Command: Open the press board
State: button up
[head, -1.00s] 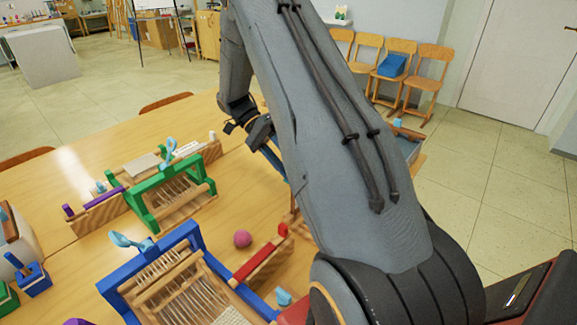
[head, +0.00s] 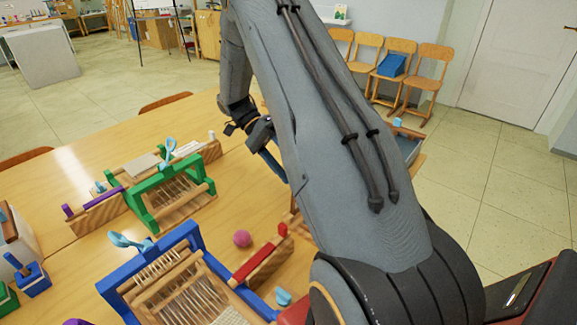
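I cannot pick out a press board for sure in the head view; my arm hides part of the table's right side. My gripper (head: 270,158) is partly seen past the left side of my arm, over the far part of the table. The arm covers its tips, so I cannot tell whether it is open or shut, or what it touches. A blue strip shows beside it; I cannot tell whether it belongs to the gripper or to something on the table.
A green loom (head: 203,188) and a blue loom (head: 192,232) stand on the wooden table (head: 85,170). A pink ball (head: 242,239) and a red-ended wooden rack (head: 262,258) lie near them. Wooden chairs (head: 432,80) stand along the wall. Floor at right is clear.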

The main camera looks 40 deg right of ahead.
jog(key=shift+o, duration=0.6)
jog(key=shift+a+f, duration=0.15)
jog(key=shift+f, duration=0.25)
jog(key=shift+c, duration=0.2)
jog(key=shift+s+r, duration=0.1)
jog(key=shift+c, duration=0.4)
jog(key=shift+w+a+b, duration=0.2)
jog(key=shift+w+b, duration=0.35)
jog(key=shift+w, duration=0.5)
jog(key=shift+c, duration=1)
jog(key=w+a+r+b, duration=0.1)
jog(key=w+b, duration=0.3)
jog(key=w, duration=0.2)
jog(key=shift+w+a, duration=0.35)
jog(key=shift+w, duration=0.05)
jog(key=shift+r, duration=0.1)
